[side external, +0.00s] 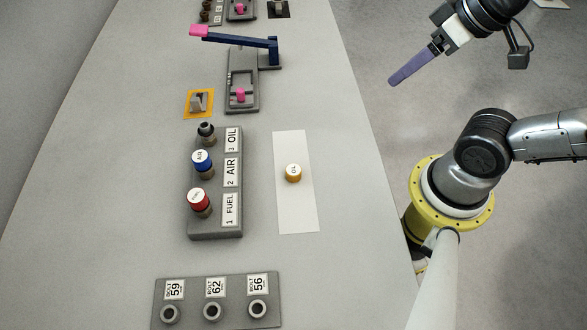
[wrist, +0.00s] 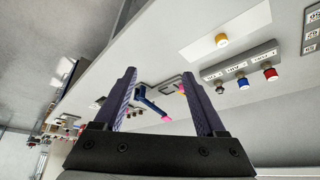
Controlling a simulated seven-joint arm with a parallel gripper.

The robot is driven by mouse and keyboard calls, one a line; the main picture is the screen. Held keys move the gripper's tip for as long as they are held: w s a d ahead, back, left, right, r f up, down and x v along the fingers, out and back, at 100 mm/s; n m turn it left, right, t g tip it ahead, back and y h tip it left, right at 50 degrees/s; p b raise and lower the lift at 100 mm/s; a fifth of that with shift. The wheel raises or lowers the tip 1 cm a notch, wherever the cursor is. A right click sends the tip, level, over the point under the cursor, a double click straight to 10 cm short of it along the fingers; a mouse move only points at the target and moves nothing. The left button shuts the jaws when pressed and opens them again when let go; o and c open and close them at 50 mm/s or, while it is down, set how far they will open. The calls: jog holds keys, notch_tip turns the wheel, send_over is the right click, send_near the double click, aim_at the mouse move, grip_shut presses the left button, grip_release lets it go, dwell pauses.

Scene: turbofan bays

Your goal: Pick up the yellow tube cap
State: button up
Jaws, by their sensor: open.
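The yellow tube cap (side external: 293,173) sits on a white rectangular mat (side external: 297,212) on the grey table, to the right of the tube block. In the wrist view the cap (wrist: 222,40) shows near the top, on the white mat (wrist: 210,22), well beyond my fingers. My gripper (side external: 392,82) is in the air at the upper right of the side external view, away from the cap. In the wrist view its two fingers (wrist: 160,85) stand wide apart with nothing held between them.
The tube block (side external: 215,232) carries a red cap (side external: 199,199), a blue cap (side external: 202,160) and an uncapped tube at OIL (side external: 206,131). A bolt block (side external: 215,290) lies in front. A blue lever with a pink end (side external: 240,40) stands behind. Table around the mat is clear.

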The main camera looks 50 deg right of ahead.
jog(key=m, duration=0.2)
jog(key=m+g+y, duration=0.5)
jog(key=m+g, duration=0.1)
jog(key=m, duration=0.9)
send_over(294, 169)
jog(key=d, duration=0.2)
jog(key=f, duration=1.4)
jog(key=shift+s+d+f, duration=0.15)
jog(key=shift+d+f, duration=0.05)
jog(key=shift+f, duration=0.05)
jog(key=shift+h, duration=0.3)
jog(key=shift+x, duration=2.75)
jog(key=shift+w+d, duration=0.1)
jog(key=shift+w, duration=0.15)
grip_shut()
